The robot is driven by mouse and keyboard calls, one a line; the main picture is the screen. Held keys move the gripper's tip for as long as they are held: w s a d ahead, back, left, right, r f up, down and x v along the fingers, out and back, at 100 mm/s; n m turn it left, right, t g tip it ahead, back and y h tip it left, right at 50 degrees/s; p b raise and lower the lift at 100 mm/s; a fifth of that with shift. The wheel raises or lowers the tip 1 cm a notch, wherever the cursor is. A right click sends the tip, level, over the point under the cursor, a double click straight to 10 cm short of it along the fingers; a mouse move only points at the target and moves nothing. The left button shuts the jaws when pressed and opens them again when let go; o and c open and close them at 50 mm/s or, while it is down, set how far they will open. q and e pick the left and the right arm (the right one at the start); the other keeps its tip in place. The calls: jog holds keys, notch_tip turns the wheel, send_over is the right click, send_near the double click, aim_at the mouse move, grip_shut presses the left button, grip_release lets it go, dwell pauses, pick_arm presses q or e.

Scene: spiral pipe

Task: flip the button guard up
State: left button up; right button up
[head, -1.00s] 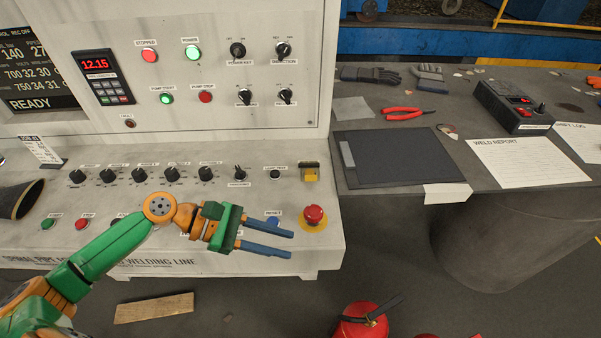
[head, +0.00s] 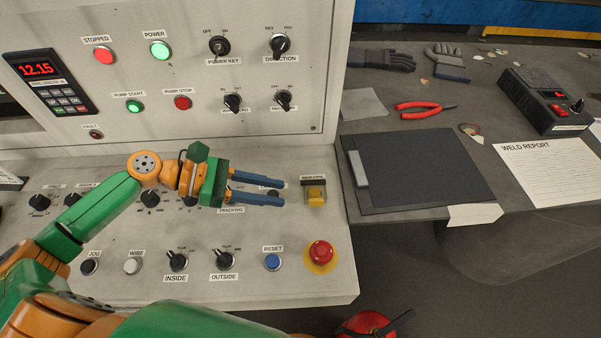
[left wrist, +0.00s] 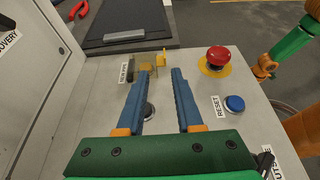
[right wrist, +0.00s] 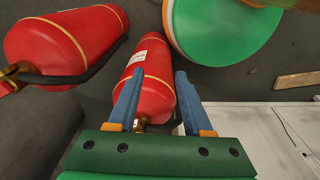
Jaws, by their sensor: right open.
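The button guard (head: 316,194) is a small yellow piece with a dark top edge, near the right end of the sloped console panel. It also shows in the left wrist view (left wrist: 147,67), just beyond my left fingertips, beside a small label. My left gripper (head: 284,192) is open and empty. Its blue fingers point right toward the guard, with a short gap left of it in the head view. My right gripper (right wrist: 160,74) is open and empty in the right wrist view, with a red extinguisher behind its fingers.
A red emergency button (head: 320,254) and a blue reset button (head: 272,262) sit nearer the panel's front edge. The console's upright face (head: 200,80) rises behind. Right of the console, a table holds a black pad (head: 425,170) and red pliers (head: 420,109). Red extinguishers (right wrist: 65,45) stand below.

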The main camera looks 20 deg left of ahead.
aim_at(310, 201)
pick_arm(q)
jog(key=x, duration=0.2)
jog(key=p+x, duration=0.1)
jog(key=x, duration=0.1)
jog(key=s+x, duration=0.1)
jog(key=x, duration=0.1)
jog(key=shift+d+r, duration=0.15)
jog(key=shift+d, duration=0.4)
jog(key=shift+w+d+f, duration=0.1)
jog(key=shift+w+f, duration=0.15)
jog(key=shift+w, duration=0.1)
jog(key=shift+s, duration=0.1)
grip_shut()
dwell(0.3)
